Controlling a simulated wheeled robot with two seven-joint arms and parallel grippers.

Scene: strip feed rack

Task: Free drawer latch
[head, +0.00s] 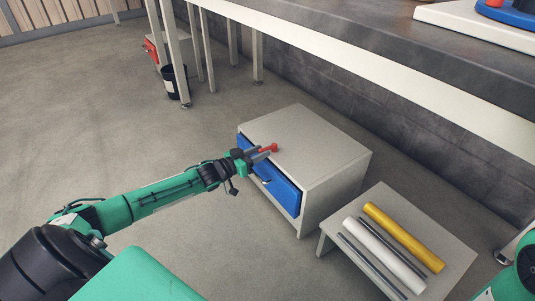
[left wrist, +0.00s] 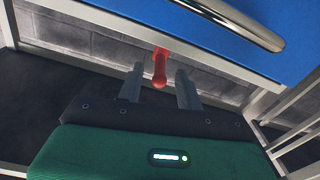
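A grey cabinet (head: 309,138) with a blue drawer front (head: 286,194) stands on the floor in the middle of the head view. The red drawer latch (head: 270,148) shows beside the fingertips of my left gripper (head: 262,154). In the left wrist view, the red latch (left wrist: 160,70) sticks out from the pale frame edge beside the blue drawer front (left wrist: 215,30). My left gripper (left wrist: 160,84) is open, with one finger on each side of the latch's rounded end and visible gaps to both. My right gripper is out of view.
A low grey table (head: 440,218) stands right of the cabinet, bearing a yellow roll (head: 403,237), a white roll (head: 384,255) and thin dark rods. A metal handle (left wrist: 225,18) crosses the drawer front. A long workbench (head: 400,75) runs behind.

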